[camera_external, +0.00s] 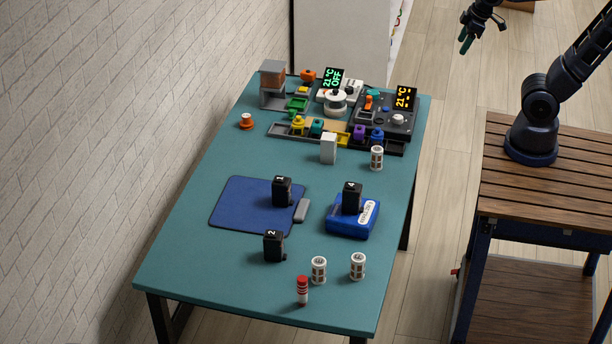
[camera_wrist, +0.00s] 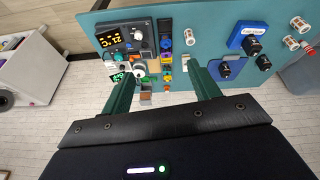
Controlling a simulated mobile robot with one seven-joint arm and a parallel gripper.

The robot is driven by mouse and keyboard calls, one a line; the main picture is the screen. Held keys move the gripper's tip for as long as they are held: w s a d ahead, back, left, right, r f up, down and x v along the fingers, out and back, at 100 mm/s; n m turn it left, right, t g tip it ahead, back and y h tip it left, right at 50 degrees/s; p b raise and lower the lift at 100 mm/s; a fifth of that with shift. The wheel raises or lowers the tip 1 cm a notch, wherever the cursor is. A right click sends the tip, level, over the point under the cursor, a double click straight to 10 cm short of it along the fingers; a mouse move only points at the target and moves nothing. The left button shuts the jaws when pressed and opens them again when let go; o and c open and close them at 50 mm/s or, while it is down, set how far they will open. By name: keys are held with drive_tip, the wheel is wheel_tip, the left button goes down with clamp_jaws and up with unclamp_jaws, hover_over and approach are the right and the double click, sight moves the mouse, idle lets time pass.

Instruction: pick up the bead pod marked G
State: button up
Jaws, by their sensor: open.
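Three white cylindrical pods with dark markings stand on the teal table: one pod (camera_external: 376,158) near the control panels, and a left pod (camera_external: 319,269) and a right pod (camera_external: 357,265) near the front edge. Their letters are too small to read surely, so I cannot tell which is G. The front pair also shows in the wrist view, as an upper pod (camera_wrist: 299,24) and a lower pod (camera_wrist: 291,42). My gripper (camera_external: 466,38) is open and empty, high up to the right of the table. Its green fingers (camera_wrist: 163,88) are spread wide in the wrist view.
Numbered black containers stand on the table, one (camera_external: 352,198) on a blue box (camera_external: 347,221). A blue mat (camera_external: 240,207), a white block (camera_external: 328,148) and a red-white cylinder (camera_external: 302,291) are nearby. Control panels crowd the far end; the left side is mostly clear.

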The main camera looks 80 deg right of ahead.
drive_tip(key=w+a+f+n+g, duration=0.1)
drive_tip(key=w+f+n, duration=0.15)
drive_tip(key=w, duration=0.25)
drive_tip(key=w+a+f+n, duration=0.2)
drive_tip(key=w+f, duration=0.1)
drive_tip(key=w, duration=0.2)
drive_tip(key=n+g, duration=0.3)
drive_tip(key=n, duration=0.7)
approach(376, 158)
drive_tip(key=shift+s+d+f, duration=0.15)
drive_tip(key=shift+d, duration=0.45)
drive_tip(key=shift+s+d+f, duration=0.1)
drive_tip(key=shift+d+f, duration=0.1)
drive_tip(key=shift+d, duration=0.4)
drive_tip(key=shift+f, duration=3)
drive_tip(key=shift+w+a+f, duration=0.1)
drive_tip(key=shift+w+f, duration=0.05)
drive_tip(key=shift+f, duration=1.15)
drive_tip(key=shift+w+f, duration=0.2)
drive_tip(key=shift+f, duration=1.1)
drive_tip(key=c, duration=1.1)
drive_tip(key=shift+r, duration=0.1)
